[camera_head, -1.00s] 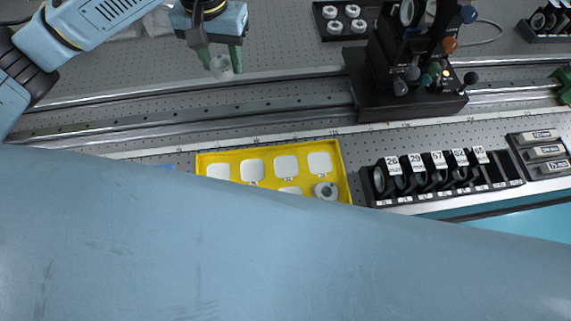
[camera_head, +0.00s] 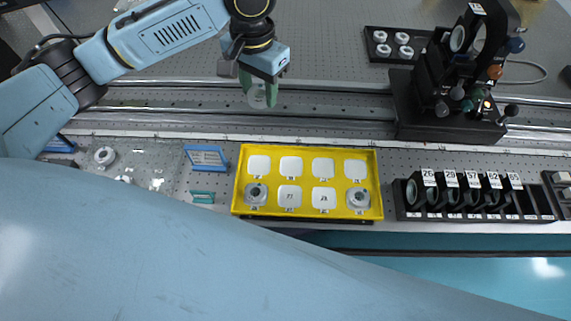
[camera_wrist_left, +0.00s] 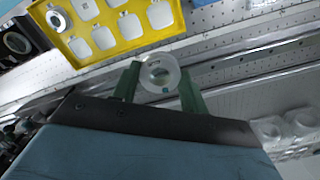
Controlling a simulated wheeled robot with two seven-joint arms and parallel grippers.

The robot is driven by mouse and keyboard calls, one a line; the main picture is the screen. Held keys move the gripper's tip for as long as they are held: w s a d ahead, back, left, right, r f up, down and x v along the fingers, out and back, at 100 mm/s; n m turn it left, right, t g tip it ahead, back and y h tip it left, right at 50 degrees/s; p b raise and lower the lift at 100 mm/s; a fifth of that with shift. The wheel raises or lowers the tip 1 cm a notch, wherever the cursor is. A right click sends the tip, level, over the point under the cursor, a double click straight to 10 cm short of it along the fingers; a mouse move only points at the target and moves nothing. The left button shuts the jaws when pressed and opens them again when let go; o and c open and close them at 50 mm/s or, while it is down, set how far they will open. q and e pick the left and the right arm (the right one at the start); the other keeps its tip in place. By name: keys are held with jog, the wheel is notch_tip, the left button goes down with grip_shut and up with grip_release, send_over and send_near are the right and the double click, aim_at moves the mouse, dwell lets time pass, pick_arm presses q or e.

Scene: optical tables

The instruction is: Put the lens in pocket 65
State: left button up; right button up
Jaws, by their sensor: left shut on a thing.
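My left gripper (camera_head: 258,94) points down over the metal rails, behind the yellow tray. It is shut on a clear round lens (camera_head: 257,98). In the left wrist view the lens (camera_wrist_left: 160,73) sits between the two green fingers, with a bright ring and a small teal mark. The yellow tray (camera_head: 236,182) has two rows of white pockets with small labels. The front-left pocket holds a ringed round part (camera_head: 256,193), and the front-right pocket holds another (camera_head: 358,198). The other pockets look empty. My right gripper is not in view.
A black rack (camera_head: 535,203) of upright numbered optics stands right of the tray. A black optical mount (camera_head: 450,115) stands on the rails at right. A blue frame (camera_head: 206,157) and a loose ringed part (camera_head: 105,156) lie left of the tray. My blue body covers the lower foreground.

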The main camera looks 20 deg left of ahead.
pick_arm(q)
jog(key=d+f+m, duration=0.4)
jog(key=f+m, duration=0.1)
jog(key=m, duration=1.8)
send_near(291, 167)
notch_tip(291, 167, down, 6)
jog(key=shift+f+b, duration=0.15)
jog(key=shift+b, duration=0.25)
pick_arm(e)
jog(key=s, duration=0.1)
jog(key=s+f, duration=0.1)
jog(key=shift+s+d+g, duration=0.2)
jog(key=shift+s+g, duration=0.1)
pick_arm(q)
jog(key=shift+f, duration=0.1)
jog(key=o, duration=1)
notch_tip(291, 167, up, 12)
jog(key=p, duration=0.1)
jog(key=shift+p, duration=0.4)
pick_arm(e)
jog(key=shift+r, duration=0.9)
